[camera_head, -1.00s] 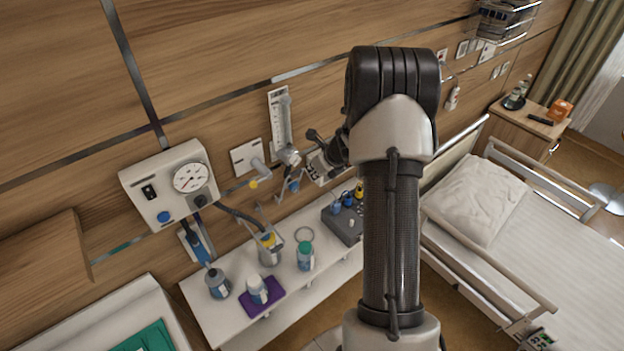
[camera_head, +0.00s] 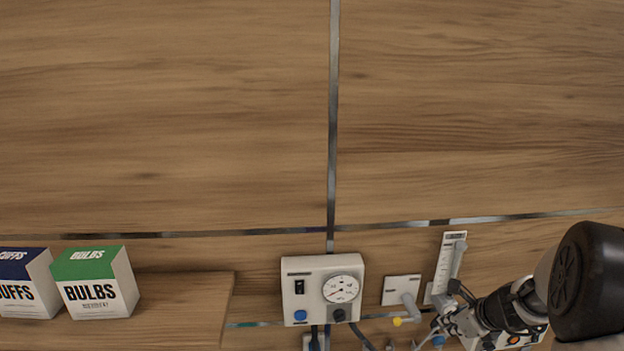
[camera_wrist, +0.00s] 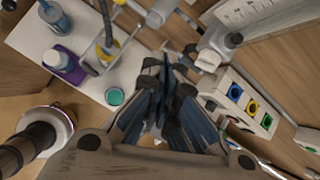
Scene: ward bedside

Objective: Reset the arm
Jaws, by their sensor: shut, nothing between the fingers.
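My gripper (camera_head: 438,328) shows at the lower right of the head view, at the end of my bent arm, in front of the wall fittings. In the wrist view its dark fingers (camera_wrist: 165,105) are together in the middle, with nothing between them. The fingers appear above the floor beside a white counter (camera_wrist: 92,90); the exact height is hard to tell. The lower part of my arm is out of the head view.
A gauge unit (camera_head: 322,288) and a flowmeter (camera_head: 447,262) are on the wood wall. A BULBS box (camera_head: 95,285) and a CUFFS box (camera_head: 22,285) stand on a shelf (camera_head: 180,305). The wrist view shows a teal-capped bottle (camera_wrist: 115,96) and a coloured outlet panel (camera_wrist: 240,100).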

